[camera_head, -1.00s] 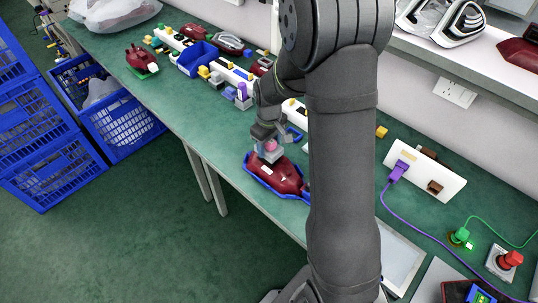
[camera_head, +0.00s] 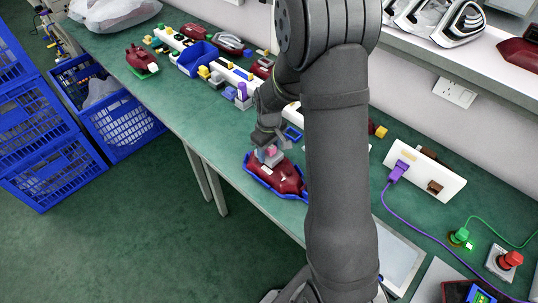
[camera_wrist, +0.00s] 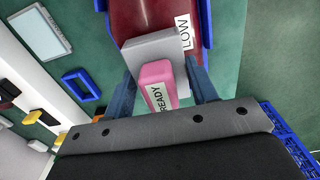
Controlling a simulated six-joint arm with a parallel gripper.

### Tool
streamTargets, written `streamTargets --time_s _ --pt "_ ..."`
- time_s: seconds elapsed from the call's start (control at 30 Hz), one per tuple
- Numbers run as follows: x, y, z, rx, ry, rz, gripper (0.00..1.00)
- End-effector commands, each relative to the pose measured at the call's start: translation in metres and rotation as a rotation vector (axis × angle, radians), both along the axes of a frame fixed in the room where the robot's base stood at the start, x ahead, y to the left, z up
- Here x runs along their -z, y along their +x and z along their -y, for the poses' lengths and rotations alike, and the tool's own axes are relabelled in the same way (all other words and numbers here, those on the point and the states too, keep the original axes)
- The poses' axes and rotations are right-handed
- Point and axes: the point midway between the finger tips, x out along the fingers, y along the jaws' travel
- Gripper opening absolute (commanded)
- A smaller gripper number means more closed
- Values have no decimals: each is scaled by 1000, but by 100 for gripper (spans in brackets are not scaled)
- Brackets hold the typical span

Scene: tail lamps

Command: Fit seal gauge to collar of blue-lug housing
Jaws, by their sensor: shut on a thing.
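My gripper (camera_wrist: 162,78) is shut on a pink block with a grey plate, which I take to be the seal gauge (camera_wrist: 156,76). The block carries a "READY" label. The gripper shows in the head view (camera_head: 268,150) above the left end of a dark red housing (camera_head: 284,178). The housing lies in a blue tray (camera_head: 260,181). In the wrist view the housing (camera_wrist: 142,18) has a "LOW" label beside the grey plate. The plate covers the housing's near end, so the collar is hidden and I cannot tell whether they touch.
Another red housing (camera_head: 141,60) on a green base stands far left on the green bench. A blue bin (camera_head: 198,58) and white strips with small parts lie behind. A white panel (camera_head: 424,170) with a purple plug stands right. My arm hides the middle.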

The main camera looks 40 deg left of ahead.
Motion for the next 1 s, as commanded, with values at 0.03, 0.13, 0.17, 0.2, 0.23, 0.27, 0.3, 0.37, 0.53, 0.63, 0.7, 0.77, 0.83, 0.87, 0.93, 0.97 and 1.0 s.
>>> streamTargets --time_s 0.03,0.13,0.17,0.2,0.23,0.27,0.3,0.37,0.53,0.63,0.7,0.77,0.83,0.87,0.93,0.97,1.0 --pt "0 0 0 0 0 0 29" --pt "0 0 0 0 0 0 29" --pt "0 0 0 0 0 0 29" --pt "0 0 0 0 0 0 29" --pt "0 0 0 0 0 0 29" --pt "0 0 0 0 0 0 29" --pt "0 0 0 0 0 0 29" --pt "0 0 0 0 1 0 29" --pt "1 0 0 0 0 0 29" --pt "3 0 0 0 0 0 29" --pt "5 0 0 0 1 0 29" --pt "7 0 0 0 1 0 29" --pt "10 0 0 0 0 0 29" --pt "10 0 0 0 1 0 56" --pt "10 0 0 0 1 1 70" --pt "10 0 0 0 1 1 76" --pt "10 0 0 0 1 0 78"
